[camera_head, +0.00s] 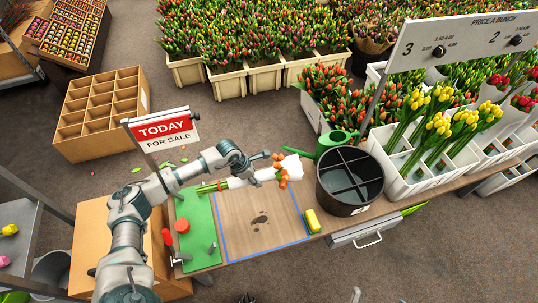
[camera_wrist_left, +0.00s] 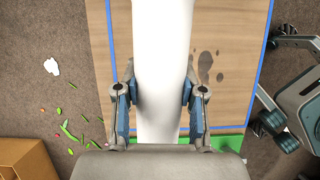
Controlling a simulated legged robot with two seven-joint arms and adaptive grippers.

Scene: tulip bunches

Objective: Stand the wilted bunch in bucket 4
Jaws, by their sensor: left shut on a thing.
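The wilted bunch has drooping orange heads (camera_head: 281,171), a white wrap and green stems pointing left. My left gripper (camera_head: 252,168) is shut around the wrap and holds the bunch roughly level above the wooden board. In the left wrist view the white wrap (camera_wrist_left: 160,60) runs between both fingers (camera_wrist_left: 158,88). A black divided bucket (camera_head: 348,182) stands right of the bunch, apart from it. Its compartments look empty of flowers; its small front tag is unreadable. My right gripper (camera_wrist_left: 275,85) appears at the right of the wrist view, fingers apart and empty.
A green watering can (camera_head: 334,142) stands behind the bucket. A yellow sponge (camera_head: 312,220) lies left of it. White crates of yellow tulips (camera_head: 420,165) stand to the right under a price sign. A red "TODAY" sign (camera_head: 163,130) stands behind my left arm.

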